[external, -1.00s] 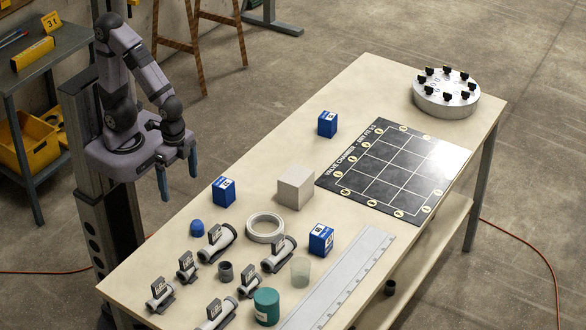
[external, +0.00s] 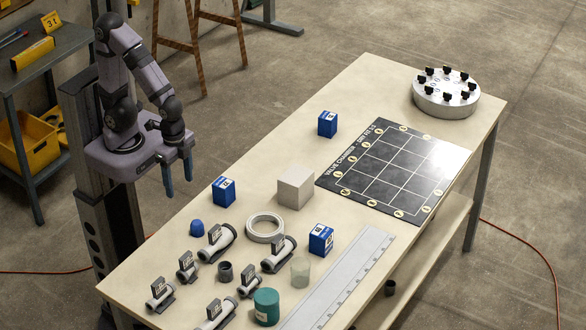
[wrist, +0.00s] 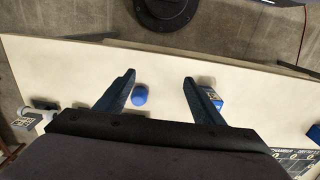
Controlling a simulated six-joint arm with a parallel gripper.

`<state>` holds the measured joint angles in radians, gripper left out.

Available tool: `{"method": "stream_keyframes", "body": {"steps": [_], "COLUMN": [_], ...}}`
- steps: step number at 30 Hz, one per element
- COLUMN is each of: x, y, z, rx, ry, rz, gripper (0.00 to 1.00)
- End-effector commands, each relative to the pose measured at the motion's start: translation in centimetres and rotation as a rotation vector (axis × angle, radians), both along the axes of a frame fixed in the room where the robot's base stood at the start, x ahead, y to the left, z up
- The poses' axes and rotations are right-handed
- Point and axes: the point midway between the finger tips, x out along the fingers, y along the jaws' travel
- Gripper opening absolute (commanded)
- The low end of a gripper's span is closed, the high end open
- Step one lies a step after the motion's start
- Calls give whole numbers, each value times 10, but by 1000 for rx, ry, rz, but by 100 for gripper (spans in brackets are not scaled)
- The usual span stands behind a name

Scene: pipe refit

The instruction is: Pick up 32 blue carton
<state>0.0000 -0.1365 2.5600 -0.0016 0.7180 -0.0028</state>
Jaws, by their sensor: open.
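Three blue cartons with white labels stand on the bench: one at the back (external: 327,125), one at the left edge (external: 223,191) and one near the ruler (external: 320,240). Their numbers are too small to read, so I cannot tell which is 32. My gripper (external: 178,188) is open and empty, raised beyond the bench's left edge, left of the left-edge carton. In the wrist view, one blue carton (wrist: 213,98) shows partly behind the right finger of my gripper (wrist: 159,77). A rounded blue cap (wrist: 140,94) shows between the fingers.
A pale block (external: 295,188) and a white ring (external: 265,228) stand mid-bench. Several pipe fittings, a teal jar (external: 266,307) and a long ruler (external: 340,280) fill the front. A dark gridded mat (external: 393,170) and a round knobbed disc (external: 446,94) lie farther back.

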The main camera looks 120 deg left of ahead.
Motion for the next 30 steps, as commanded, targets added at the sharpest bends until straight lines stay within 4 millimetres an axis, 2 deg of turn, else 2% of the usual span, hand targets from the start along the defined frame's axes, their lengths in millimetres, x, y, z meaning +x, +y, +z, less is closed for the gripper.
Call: {"method": "stream_keyframes", "body": {"steps": [11,14,23,30], "x": [0,1,1,-12], "y": [0,0,0,15], "z": [4,11,50,35], "rx": [0,0,0,112], "ry": [-1,-4,-5,135], "rz": [0,0,0,-219], "gripper": [62,62,62,62]}}
